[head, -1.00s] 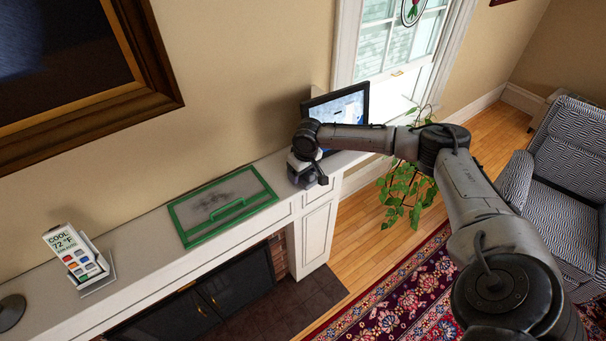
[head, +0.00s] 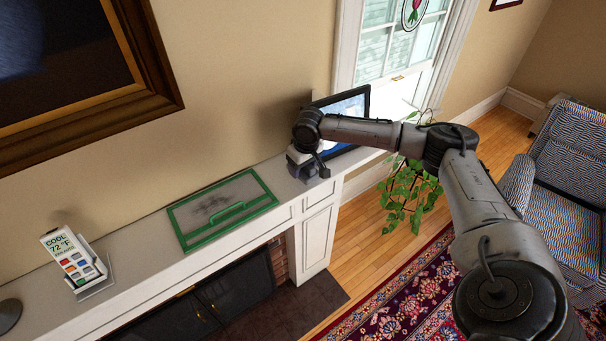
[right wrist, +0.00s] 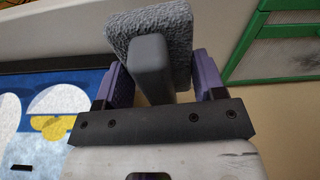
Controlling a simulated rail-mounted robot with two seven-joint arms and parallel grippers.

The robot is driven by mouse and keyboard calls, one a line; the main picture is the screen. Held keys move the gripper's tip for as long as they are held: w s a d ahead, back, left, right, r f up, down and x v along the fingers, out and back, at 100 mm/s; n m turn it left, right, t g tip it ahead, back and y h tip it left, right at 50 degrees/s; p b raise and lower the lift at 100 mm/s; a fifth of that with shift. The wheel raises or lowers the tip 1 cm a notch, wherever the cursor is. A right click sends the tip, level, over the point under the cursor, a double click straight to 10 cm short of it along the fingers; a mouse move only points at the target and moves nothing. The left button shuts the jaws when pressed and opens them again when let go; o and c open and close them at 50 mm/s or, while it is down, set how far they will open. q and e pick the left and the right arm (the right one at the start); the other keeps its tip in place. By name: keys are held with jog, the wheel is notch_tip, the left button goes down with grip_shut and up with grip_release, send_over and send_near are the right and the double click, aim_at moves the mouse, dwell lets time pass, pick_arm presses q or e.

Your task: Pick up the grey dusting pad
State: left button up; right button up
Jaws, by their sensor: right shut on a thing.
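The grey dusting pad (right wrist: 150,28) shows in the right wrist view, with a fluffy grey face and a smooth grey handle. My right gripper (right wrist: 160,78) has its two purple fingers on either side of the handle and is shut on it. In the head view my right gripper (head: 312,168) is at the right end of the white mantel, in front of the dark-framed screen. The pad is hard to make out there, and I cannot tell whether it touches the mantel. My left gripper is not in view.
A green-framed panel (head: 182,228) with a green handle and dark smudges lies on the white mantel (head: 140,262). A dark-framed screen (head: 356,101) stands behind my right gripper. A white remote (head: 72,256) stands in a holder at left. A leafy plant (head: 408,200) is at right.

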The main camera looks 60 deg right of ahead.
jog(key=s+a+r+b, duration=0.1)
jog(key=s+a+r, duration=0.4)
jog(key=s, duration=0.5)
jog(key=shift+s+a+r+b, duration=0.2)
jog(key=shift+r+b, duration=0.2)
jog(key=shift+r, duration=0.5)
